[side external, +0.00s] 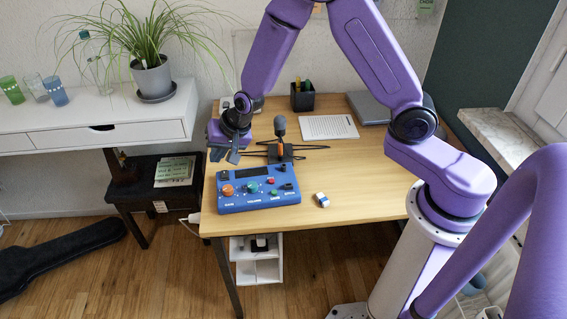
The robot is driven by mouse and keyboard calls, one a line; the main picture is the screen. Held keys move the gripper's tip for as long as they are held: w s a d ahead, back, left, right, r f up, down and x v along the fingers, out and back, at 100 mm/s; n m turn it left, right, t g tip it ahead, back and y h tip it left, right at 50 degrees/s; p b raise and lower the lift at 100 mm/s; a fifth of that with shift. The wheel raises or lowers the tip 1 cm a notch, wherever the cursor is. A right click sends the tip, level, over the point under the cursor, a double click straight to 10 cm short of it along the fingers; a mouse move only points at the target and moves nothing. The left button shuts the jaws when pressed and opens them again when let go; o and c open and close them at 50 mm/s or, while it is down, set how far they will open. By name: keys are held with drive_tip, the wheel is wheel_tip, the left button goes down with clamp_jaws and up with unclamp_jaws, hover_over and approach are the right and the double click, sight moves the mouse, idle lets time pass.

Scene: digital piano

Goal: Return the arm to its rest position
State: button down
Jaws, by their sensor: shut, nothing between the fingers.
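My gripper (228,155) hangs at the end of my purple arm, above the left edge of the wooden desk. It is shut and empty, pointing down. It is above and a little behind the left end of a blue control box (258,188) with coloured knobs and buttons, apart from it as far as I can tell. My arm reaches over the desk from the right, bent high at the elbow.
The desk (360,190) also carries a microphone on a stand (280,135), a small white-and-blue block (321,200), a paper sheet (328,127) and a black pen holder (302,97). The desk's front right is clear.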

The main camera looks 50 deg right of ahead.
drive_tip(key=s+r+n+g, duration=0.1)
drive_tip(key=s+r+n, duration=0.2)
drive_tip(key=s, duration=0.3)
drive_tip(key=s+a+r+n+g+y, duration=0.1)
drive_tip(key=s+r+n+g, duration=0.2)
drive_tip(key=s, duration=0.4)
drive_tip(key=s+r+n, duration=0.3)
drive_tip(key=s+n, duration=0.1)
drive_tip(key=s, duration=0.2)
drive_tip(key=s+d+r+n+h, duration=0.1)
drive_tip(key=s+d+r+n, duration=0.1)
drive_tip(key=s+d+n, duration=0.2)
drive_tip(key=s+d+r+n+g+h, duration=0.1)
drive_tip(key=s+d+n, duration=0.4)
drive_tip(key=s, duration=0.6)
drive_tip(key=shift+s+d+r+h, duration=0.3)
drive_tip(key=shift+d+r, duration=0.4)
drive_tip(key=shift+r, duration=0.05)
